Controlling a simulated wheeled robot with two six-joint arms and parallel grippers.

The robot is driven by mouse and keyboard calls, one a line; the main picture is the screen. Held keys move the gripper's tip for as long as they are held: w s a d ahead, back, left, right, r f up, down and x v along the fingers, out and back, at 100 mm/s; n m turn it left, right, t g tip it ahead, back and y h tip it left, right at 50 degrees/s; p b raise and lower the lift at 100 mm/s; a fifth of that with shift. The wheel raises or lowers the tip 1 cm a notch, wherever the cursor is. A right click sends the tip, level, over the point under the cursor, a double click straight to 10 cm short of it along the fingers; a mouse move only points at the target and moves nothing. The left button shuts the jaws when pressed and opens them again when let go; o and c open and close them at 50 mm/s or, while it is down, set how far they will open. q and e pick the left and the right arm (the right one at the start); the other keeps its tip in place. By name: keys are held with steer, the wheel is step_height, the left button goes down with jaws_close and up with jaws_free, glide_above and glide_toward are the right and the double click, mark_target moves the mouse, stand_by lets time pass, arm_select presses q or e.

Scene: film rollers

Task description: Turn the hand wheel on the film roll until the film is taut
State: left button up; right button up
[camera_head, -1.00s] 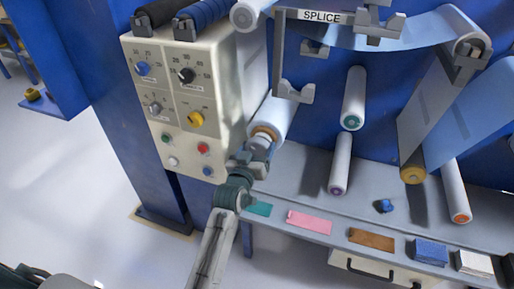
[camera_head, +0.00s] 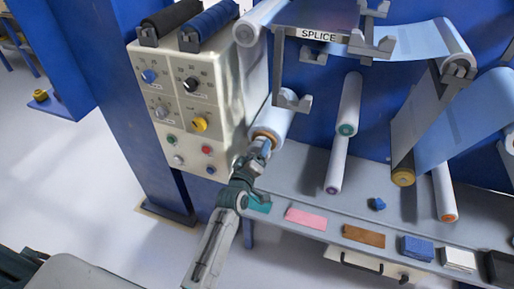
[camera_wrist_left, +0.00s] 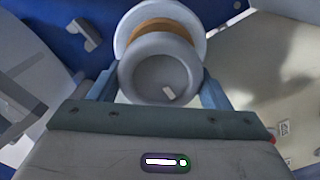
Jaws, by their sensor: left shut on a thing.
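The hand wheel is a grey round knob (camera_wrist_left: 150,82) with a small pale handle on its face, in the left wrist view. Behind it are an orange-brown ring and the white film roll (camera_wrist_left: 188,18). The roll also shows in the head view (camera_head: 276,118), left of the lower rollers. My left gripper (camera_head: 263,143) is shut on the wheel, one finger on each side in the wrist view. Its arm hides part of the wheel in the head view. Light blue film (camera_head: 425,40) runs under the SPLICE sign to the upper right and hangs in a curved sheet (camera_head: 465,118). My right gripper is not in view.
A cream control panel (camera_head: 185,115) with knobs and buttons stands close left of the gripper. A shelf (camera_head: 290,175) below carries coloured cards, a blue block (camera_head: 416,248) and a small blue object (camera_head: 377,204). Several rollers project from the blue wall.

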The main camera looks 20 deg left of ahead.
arm_select(q)
steer(key=shift+n+p, duration=0.45)
steer(key=shift+n, duration=0.35)
steer(key=o, duration=1)
steer(key=shift+s, duration=0.1)
steer(key=s+b, duration=0.1)
steer(key=s, duration=0.4)
steer(key=s+b, duration=0.1)
steer(key=s, duration=0.4)
steer(key=shift+s+a+b, duration=0.2)
steer(key=shift+s+b, duration=0.1)
